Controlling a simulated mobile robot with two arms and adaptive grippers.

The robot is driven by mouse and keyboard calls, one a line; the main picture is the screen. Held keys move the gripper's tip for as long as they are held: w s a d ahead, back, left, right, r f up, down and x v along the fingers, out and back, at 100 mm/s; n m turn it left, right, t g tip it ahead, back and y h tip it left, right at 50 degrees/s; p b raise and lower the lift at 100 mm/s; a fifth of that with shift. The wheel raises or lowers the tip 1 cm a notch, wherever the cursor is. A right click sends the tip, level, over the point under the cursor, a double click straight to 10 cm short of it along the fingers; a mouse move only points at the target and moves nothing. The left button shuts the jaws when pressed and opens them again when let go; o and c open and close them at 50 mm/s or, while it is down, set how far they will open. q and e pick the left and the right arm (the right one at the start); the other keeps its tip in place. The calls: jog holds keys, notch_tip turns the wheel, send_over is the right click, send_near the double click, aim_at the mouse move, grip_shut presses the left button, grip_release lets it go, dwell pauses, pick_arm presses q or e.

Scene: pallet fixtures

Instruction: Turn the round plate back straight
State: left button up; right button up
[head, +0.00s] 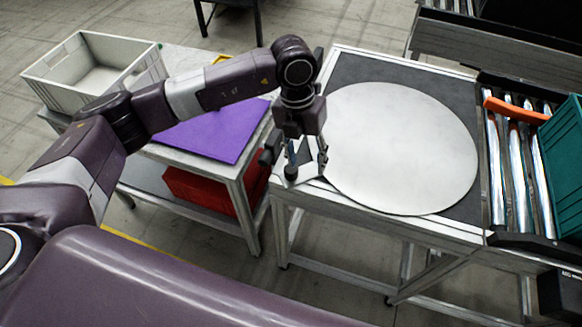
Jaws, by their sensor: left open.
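The round plate (405,150) is a large pale metal disc lying flat on the dark top of a metal-framed table (356,68). A small flat pale piece (308,172) shows at the plate's left edge, partly behind my gripper; I cannot tell if it is part of the plate. My left gripper (307,168) is open and points down at the plate's left edge, over the table's left side. I cannot tell whether its fingers touch anything. My right gripper is not in view.
A lower table at left carries a purple sheet (215,131) and a grey crate (95,70), with a red bin (200,188) on its shelf. At right, a roller conveyor (518,160) holds a teal crate (564,165) beside an orange bar (520,111).

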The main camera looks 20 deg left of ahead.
aim_at(291, 169)
pick_arm(q)
jog(key=shift+n+y, duration=0.3)
jog(key=shift+y, duration=0.5)
jog(key=a, duration=0.2)
jog(key=w+a, duration=0.1)
jog(key=a, duration=0.1)
jog(key=shift+r, duration=0.3)
jog(key=shift+a+f, duration=0.15)
jog(key=shift+f, duration=0.2)
notch_tip(291, 169, down, 6)
jog(key=p, duration=0.2)
jog(key=shift+p, duration=0.3)
jog(key=shift+f, duration=0.5)
jog(key=shift+c, duration=0.4)
grip_shut()
